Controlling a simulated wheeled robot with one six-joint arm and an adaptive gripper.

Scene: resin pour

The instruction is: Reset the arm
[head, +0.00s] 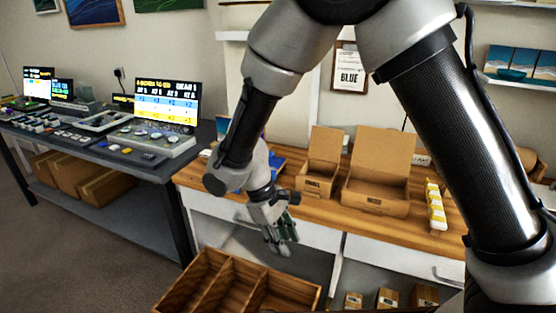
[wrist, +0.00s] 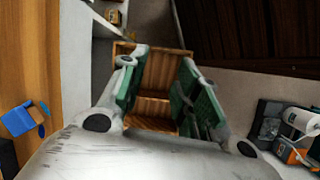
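My arm reaches down across the head view, its elbow high and its forearm hanging. My gripper (head: 284,238) points downward in front of the wooden counter, above and behind the wooden crate. In the wrist view my gripper (wrist: 165,85) has its two green-padded fingers spread apart with nothing between them. The divided wooden crate shows beyond the fingers in the wrist view (wrist: 160,68). The gripper appears apart from the counter and the crate.
The wooden counter (head: 280,197) bears two open cardboard boxes (head: 376,188) (head: 318,178) and a row of yellow-and-white items (head: 435,207). The wooden crate (head: 309,293) is at the bottom. A dark bench (head: 168,166) with consoles stands left, cartons beneath. Floor at far left is clear.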

